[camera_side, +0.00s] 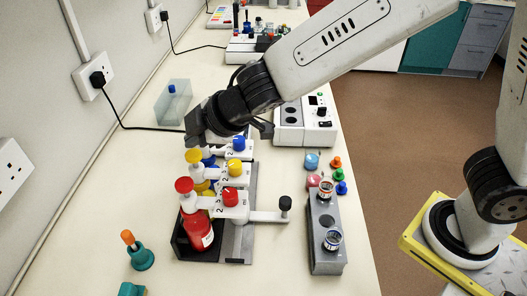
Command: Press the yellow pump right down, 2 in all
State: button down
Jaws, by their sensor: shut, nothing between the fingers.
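A row of three pump bottles stands in a dark rack (183,250) on the bench. The yellow pump (193,156) has a round yellow head on a white collar, in the middle of the row. The red pump (184,184) stands in front of it on a red bottle (198,232). My gripper (195,142) is shut and empty, pointing down over the yellow pump's head. I cannot tell whether it touches the head.
White numbered blocks carry a red knob (230,196), a yellow knob (235,168) and a blue knob (238,143). A black-tipped lever (285,204) juts right. A grey holder with vials (327,262) stands right. A clear tub (173,104) is back left; a teal holder (140,260) is front left.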

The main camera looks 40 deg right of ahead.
aim_at(198, 154)
jog(key=shift+f, duration=0.45)
dwell(0.7)
jog(key=shift+r, duration=0.5)
dwell(0.9)
jog(key=shift+r, duration=2.45)
jog(key=d+f+m, duration=0.1)
jog(key=d+f, duration=0.1)
jog(key=d, duration=0.1)
jog(key=d+f+m+h, duration=0.1)
jog(key=d+m, duration=0.1)
jog(key=d, duration=0.1)
jog(key=s+d+f+m+g+h, duration=0.1)
jog(key=d+f, duration=0.1)
jog(key=d, duration=0.2)
jog(key=shift+f, duration=0.3)
jog(key=s+d+f+m+g+h, duration=0.1)
jog(key=s+d+f+m+g, duration=0.1)
jog(key=s+d+f+m, duration=0.3)
jog(key=s+d+f+m+g+h, duration=0.1)
jog(key=s+d+f+m, duration=0.4)
jog(key=d, duration=0.6)
jog(key=shift+s+d+f+g, duration=0.15)
jog(key=shift+s+g, duration=0.65)
jog(key=shift+s, duration=0.35)
jog(key=shift+w, duration=0.1)
